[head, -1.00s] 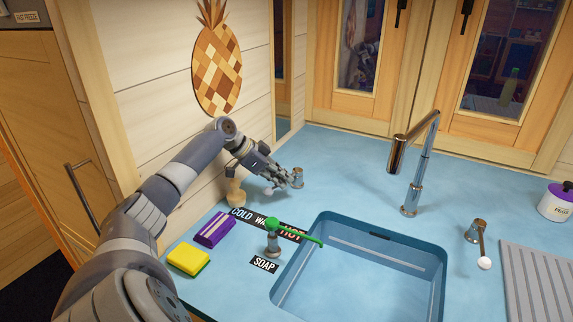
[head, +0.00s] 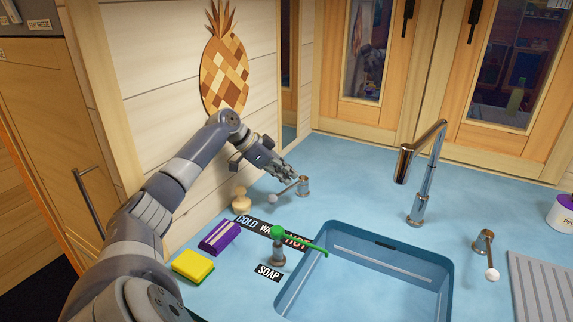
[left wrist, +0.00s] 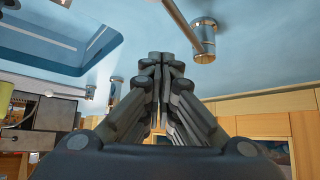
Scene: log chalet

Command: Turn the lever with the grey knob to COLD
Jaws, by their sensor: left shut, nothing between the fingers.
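The lever with the grey knob (head: 272,198) stands at the back left of the blue counter. Its rod runs from a chrome base (head: 303,186) toward the front left, with the knob on the side of the word COLD. A black label strip (head: 262,229) shows COLD and HOT, its middle hidden by the soap pump. My left gripper (head: 290,176) is shut and empty, just above and behind the rod near the base. In the left wrist view its shut fingers (left wrist: 160,62) point toward the counter, with the chrome base (left wrist: 204,42) beside them. My right gripper is out of view.
A green-spouted soap pump (head: 279,246), purple box (head: 220,238), yellow sponge (head: 192,267) and wooden piece (head: 241,201) stand left of the sink (head: 445,280). A tall faucet (head: 418,190) and a white-knobbed lever (head: 491,275) stand farther right.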

